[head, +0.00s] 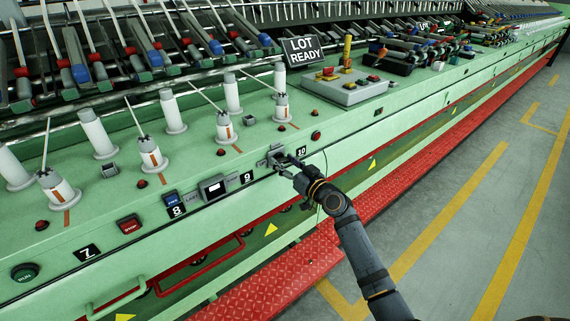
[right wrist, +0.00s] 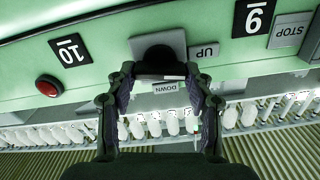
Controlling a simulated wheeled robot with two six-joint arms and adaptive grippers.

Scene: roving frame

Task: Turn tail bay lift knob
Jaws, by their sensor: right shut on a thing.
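The tail bay lift knob (right wrist: 157,56) is a dark knob on a grey plate between the labels UP (right wrist: 204,51) and DOWN (right wrist: 170,88) in the right wrist view. My right gripper (right wrist: 162,72) has its two fingers on either side of the knob and is shut on it. My left gripper is not in view.
A red button (right wrist: 48,86) and a number 10 label (right wrist: 69,50) are beside the knob. White bobbins (head: 150,153) on the green ledge (head: 200,165) stand behind. A LOT READY sign (head: 303,50) and a grey control box (head: 348,88) are further back. A red step (head: 280,277) runs below.

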